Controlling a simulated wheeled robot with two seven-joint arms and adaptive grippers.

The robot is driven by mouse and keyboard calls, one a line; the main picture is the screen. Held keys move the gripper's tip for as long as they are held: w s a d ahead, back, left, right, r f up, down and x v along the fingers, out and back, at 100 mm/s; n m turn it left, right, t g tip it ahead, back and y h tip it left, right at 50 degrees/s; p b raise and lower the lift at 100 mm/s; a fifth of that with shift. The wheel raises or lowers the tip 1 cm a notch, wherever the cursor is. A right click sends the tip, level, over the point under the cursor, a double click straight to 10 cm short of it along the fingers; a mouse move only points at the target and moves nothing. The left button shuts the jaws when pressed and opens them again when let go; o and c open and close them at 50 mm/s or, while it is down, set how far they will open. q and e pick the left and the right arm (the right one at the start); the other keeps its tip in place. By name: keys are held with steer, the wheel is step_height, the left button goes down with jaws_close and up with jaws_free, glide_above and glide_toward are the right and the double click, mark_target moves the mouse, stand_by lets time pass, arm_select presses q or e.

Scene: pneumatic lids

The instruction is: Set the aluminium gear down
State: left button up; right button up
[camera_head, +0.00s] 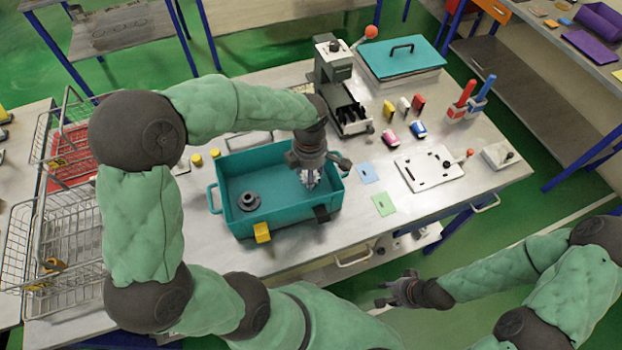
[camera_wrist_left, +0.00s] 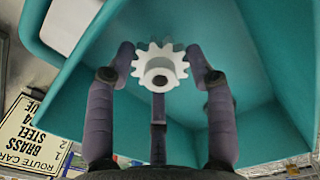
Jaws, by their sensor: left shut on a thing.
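The aluminium gear (camera_wrist_left: 160,68) is pale silver with a round hub and a centre hole. My left gripper (camera_head: 311,178) is shut on it, and in the left wrist view its dark fingers (camera_wrist_left: 162,78) sit on either side of the gear. The gripper points down inside the right part of the teal bin (camera_head: 280,225). In the head view the gear (camera_head: 310,183) is partly hidden by the gripper; I cannot tell whether it touches the bin floor. My right gripper (camera_head: 383,294) is open and empty, in front of the table's front edge.
A dark grey gear-like part (camera_head: 249,201) lies in the bin's left part. A press (camera_head: 335,75) stands behind; a white plate (camera_head: 428,167) lies right. Wire baskets (camera_head: 75,225) are at left.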

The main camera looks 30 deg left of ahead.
arm_select(q)
steer(key=shift+w+f, duration=0.3)
steer(key=shift+f, duration=0.15)
steer(key=shift+f+b, duration=0.4)
steer(key=shift+f, duration=1.05)
steer(key=shift+f, duration=0.15)
steer(key=o, duration=0.9)
steer(key=shift+r, duration=0.5)
step_height(320, 180, up, 11)
steer(key=p, duration=0.2)
steer(key=shift+r+p, duration=0.15)
steer(key=shift+p, duration=0.2)
